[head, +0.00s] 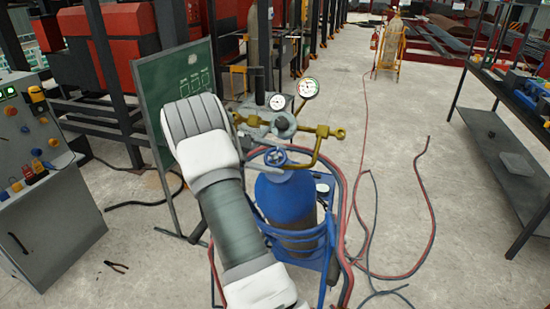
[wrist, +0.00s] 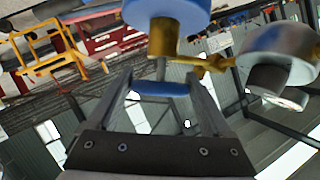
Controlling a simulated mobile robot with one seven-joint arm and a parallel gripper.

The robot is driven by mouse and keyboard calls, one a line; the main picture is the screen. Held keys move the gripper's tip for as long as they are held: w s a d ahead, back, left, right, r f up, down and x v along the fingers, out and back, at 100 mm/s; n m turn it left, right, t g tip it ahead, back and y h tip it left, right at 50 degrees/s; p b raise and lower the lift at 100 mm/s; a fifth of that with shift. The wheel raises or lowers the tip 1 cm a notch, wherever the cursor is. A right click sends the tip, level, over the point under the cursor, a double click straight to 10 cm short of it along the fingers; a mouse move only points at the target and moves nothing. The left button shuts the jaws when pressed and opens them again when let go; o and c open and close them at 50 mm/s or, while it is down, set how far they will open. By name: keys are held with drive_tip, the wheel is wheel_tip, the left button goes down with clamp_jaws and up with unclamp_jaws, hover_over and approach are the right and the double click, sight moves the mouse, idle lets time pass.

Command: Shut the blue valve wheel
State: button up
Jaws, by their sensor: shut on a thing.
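The blue valve wheel (head: 275,156) sits on top of a blue gas cylinder (head: 285,205) in the head view. In the wrist view, the wheel (wrist: 160,88) is seen edge-on below a brass valve body (wrist: 166,38) and the cylinder's rounded blue end (wrist: 165,12); this picture looks upside down. My gripper (wrist: 160,80) has one finger on each side of the wheel and is shut on it. In the head view my arm hides most of the gripper.
Pressure gauges (head: 308,88) and brass fittings (head: 322,132) stand close above the wheel. A green board (head: 180,80) is behind my arm, a control cabinet (head: 40,180) at the left, a dark shelf (head: 505,150) at the right. Red hoses (head: 425,200) lie on the floor.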

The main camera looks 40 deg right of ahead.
drive_tip(key=o, duration=1.2)
drive_tip(key=shift+c, duration=0.2)
drive_tip(key=v, duration=1.7)
drive_tip(key=shift+w+a+b, duration=0.15)
drive_tip(key=shift+w+b, duration=0.05)
drive_tip(key=shift+b, duration=0.2)
drive_tip(key=shift+r, duration=0.1)
